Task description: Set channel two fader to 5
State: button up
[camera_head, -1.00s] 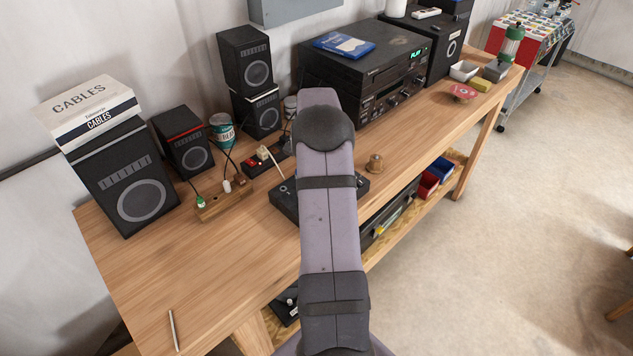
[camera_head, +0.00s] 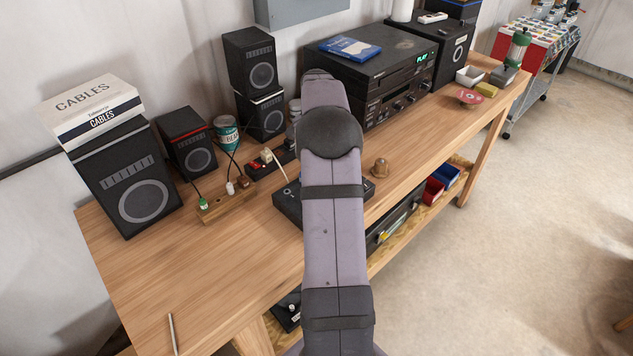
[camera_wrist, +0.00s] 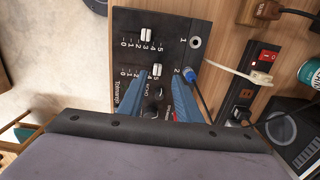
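The black mixer (camera_wrist: 177,45) fills the middle of the wrist view; in the head view (camera_head: 286,207) it lies on the bench, mostly behind my arm. The channel two fader (camera_wrist: 156,69) has a white cap near the right, 5 end of its scale; its exact mark is hard to read. The channel one fader (camera_wrist: 146,35) stands near 3. My gripper (camera_wrist: 161,75) has its two blue fingers apart, reaching over the mixer, with the channel two cap between their tips. Contact with the cap cannot be told. My arm hides the gripper in the head view.
Knobs (camera_wrist: 158,94) lie between the fingers. A power strip (camera_wrist: 240,90) is right of the mixer. The bench front left (camera_head: 200,290) is mostly clear.

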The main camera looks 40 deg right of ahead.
jog(key=shift+r, duration=1.35)
jog(key=shift+w+a, duration=0.1)
jog(key=shift+a, duration=0.1)
jog(key=s+a+f+n, duration=0.1)
jog(key=s+a+n, duration=0.3)
jog(key=a, duration=0.5)
jog(key=s+a+f+n, duration=0.1)
jog(key=s+a+n, duration=0.3)
jog(key=a, duration=0.6)
jog(key=s+a+f+n, duration=0.1)
jog(key=s+a+n, duration=0.1)
jog(key=a+n, duration=0.55)
jog(key=s+a+f+n, duration=0.2)
jog(key=s+a, duration=0.4)
jog(key=s, duration=0.2)
notch_tip(320, 180, down, 11)
jog(key=b, duration=1.1)
jog(key=shift+s+a+f, duration=0.15)
jog(key=shift+s+a, duration=0.1)
jog(key=shift+a, duration=0.05)
